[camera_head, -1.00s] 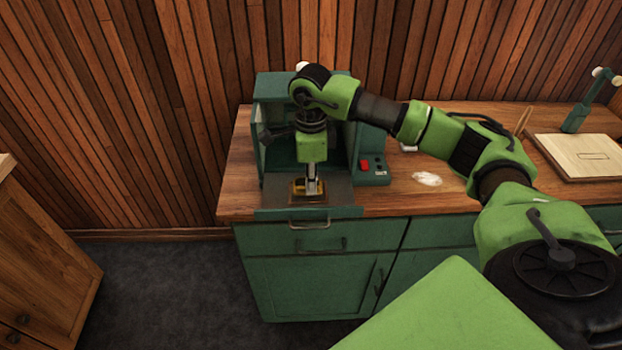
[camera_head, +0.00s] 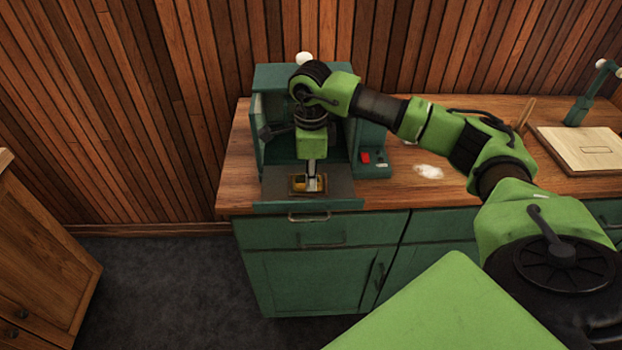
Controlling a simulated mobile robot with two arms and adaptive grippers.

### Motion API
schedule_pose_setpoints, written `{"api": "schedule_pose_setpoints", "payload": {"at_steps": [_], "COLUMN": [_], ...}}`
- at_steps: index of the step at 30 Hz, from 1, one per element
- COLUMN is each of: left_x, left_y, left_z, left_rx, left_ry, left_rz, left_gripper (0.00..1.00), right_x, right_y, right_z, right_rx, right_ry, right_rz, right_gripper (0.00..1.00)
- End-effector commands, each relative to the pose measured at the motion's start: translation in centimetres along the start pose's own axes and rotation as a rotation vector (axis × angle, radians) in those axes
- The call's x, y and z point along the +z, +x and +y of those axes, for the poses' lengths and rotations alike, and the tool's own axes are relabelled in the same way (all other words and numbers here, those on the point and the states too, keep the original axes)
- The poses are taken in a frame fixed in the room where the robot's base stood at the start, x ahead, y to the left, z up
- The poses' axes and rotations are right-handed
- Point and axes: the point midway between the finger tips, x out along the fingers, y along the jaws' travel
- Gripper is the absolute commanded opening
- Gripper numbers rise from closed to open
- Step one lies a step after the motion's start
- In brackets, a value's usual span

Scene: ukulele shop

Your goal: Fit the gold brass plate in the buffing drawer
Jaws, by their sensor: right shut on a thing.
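The gold brass plate (camera_head: 299,184) is small and shows at the tip of my right gripper (camera_head: 312,186). The gripper points straight down and is shut on the plate. The plate is at a small framed recess in the pulled-out buffing drawer (camera_head: 340,188), at the front of the green buffing machine (camera_head: 290,76). The fingers hide part of the plate, and I cannot tell whether it is fully seated in the recess. My left gripper is not in view.
A control box with a red button (camera_head: 365,158) stands at the machine's right. A white cloth or powder patch (camera_head: 429,172) lies on the wooden counter (camera_head: 400,185). A pale board (camera_head: 580,150) is farther right. Green cabinets are below.

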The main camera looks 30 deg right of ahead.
Motion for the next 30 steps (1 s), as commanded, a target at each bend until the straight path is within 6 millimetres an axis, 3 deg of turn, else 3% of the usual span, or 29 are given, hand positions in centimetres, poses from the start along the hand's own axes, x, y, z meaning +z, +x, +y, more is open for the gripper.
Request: {"api": "schedule_pose_setpoints", "payload": {"at_steps": [5, 6, 8, 15, 17, 30], "left_x": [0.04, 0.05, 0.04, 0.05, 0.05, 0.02], "left_y": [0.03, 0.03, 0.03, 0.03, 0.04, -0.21], "left_z": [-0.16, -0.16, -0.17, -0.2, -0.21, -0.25], "left_rx": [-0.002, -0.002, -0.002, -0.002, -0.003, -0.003], "left_ry": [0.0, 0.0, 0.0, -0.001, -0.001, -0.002], "left_rz": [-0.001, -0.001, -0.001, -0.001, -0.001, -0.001], "left_gripper": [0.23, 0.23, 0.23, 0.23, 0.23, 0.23], "right_x": [0.0, 0.0, -0.01, -0.01, -0.03, -0.02], "right_y": [-0.06, -0.05, -0.05, -0.03, 0.02, -0.36], "right_z": [-0.01, -0.01, -0.01, 0.0, 0.02, 0.0], "right_rx": [-0.001, -0.001, 0.0, 0.0, 0.001, 0.0], "right_ry": [0.0, 0.0, 0.0, 0.0, 0.0, 0.0], "right_rz": [0.0, 0.0, 0.0, 0.0, 0.001, 0.0], "right_gripper": [0.0, 0.12, 0.27, 0.27, 0.36, 0.36]}}
